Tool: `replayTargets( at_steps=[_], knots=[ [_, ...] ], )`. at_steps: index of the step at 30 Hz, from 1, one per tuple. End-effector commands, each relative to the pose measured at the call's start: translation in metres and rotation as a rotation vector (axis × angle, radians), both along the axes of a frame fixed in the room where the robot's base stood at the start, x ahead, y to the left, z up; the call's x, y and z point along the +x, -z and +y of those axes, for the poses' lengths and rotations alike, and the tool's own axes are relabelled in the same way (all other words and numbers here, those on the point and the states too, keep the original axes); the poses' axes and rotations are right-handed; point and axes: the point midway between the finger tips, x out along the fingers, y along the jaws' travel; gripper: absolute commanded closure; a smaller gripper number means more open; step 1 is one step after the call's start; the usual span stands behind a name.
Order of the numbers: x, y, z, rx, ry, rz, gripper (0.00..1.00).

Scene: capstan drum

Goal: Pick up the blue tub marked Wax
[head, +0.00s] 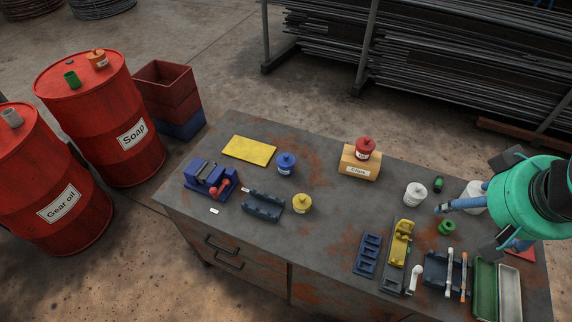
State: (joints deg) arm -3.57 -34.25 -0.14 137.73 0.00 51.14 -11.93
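The blue tub (287,163) stands upright on the grey, rust-stained workbench top, just right of the yellow sheet. It has a knobbed lid and a small pale label, too small to read here. My gripper (464,204) is at the right end of the bench, at the end of my green arm and well away from the blue tub. White tubs stand between them in the picture. The arm partly hides the gripper, so I cannot tell how far its fingers are apart. Nothing touches the blue tub.
A yellow tub (302,204), a white tub (415,194) and a red tub (365,148) on a wooden block stand on the bench. Bench centre is clear.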

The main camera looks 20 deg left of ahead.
Motion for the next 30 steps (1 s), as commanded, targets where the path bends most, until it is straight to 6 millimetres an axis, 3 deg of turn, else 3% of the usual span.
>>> replayTargets(
  at_steps=[15,30],
  knots=[
    [0.106,-0.017,0.062,-0.160,-0.469,0.068,0.20],
    [0.201,0.005,0.144,-0.295,-0.931,0.115,0.20]
  ],
)
